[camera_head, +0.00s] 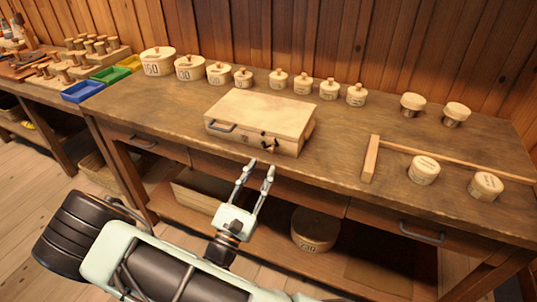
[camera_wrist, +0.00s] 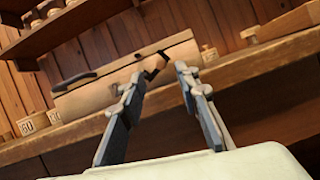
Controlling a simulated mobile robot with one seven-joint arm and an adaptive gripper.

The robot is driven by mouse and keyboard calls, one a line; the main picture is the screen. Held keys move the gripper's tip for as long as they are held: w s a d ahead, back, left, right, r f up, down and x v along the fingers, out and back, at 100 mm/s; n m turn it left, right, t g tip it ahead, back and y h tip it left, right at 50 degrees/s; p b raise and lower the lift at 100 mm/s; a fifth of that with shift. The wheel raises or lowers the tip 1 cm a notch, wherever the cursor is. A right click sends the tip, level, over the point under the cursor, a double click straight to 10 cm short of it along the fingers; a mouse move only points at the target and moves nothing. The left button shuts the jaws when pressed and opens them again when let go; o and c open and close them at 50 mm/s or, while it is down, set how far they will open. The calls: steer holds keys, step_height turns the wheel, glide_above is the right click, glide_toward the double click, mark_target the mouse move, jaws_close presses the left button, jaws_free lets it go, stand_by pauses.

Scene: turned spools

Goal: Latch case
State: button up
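A light wooden case (camera_head: 262,114) stands with its lid down on the workbench, its front face toward me. A dark handle (camera_head: 221,127) sits at the left of the front, and a dark latch (camera_head: 268,142) sits toward the right. The case also shows in the wrist view (camera_wrist: 110,82), with the latch (camera_wrist: 152,66) seen between and beyond my fingers. The latch looks tilted; I cannot tell whether it is fastened. My gripper (camera_head: 260,168) is open and empty, just in front of and below the latch, apart from the case. It also shows in the wrist view (camera_wrist: 160,80).
Several round lidded wooden boxes, one a large box (camera_head: 157,61), line the back of the workbench (camera_head: 345,150). A wooden rail (camera_head: 371,158) and two lidded boxes stand at the right. A blue bin (camera_head: 82,91) is at the left. The bench's front edge lies near my fingers.

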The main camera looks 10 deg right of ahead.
mark_target(270, 151)
steer(key=x, duration=0.6)
steer(key=shift+s, duration=0.1)
steer(key=shift+c, duration=0.7)
jaws_close()
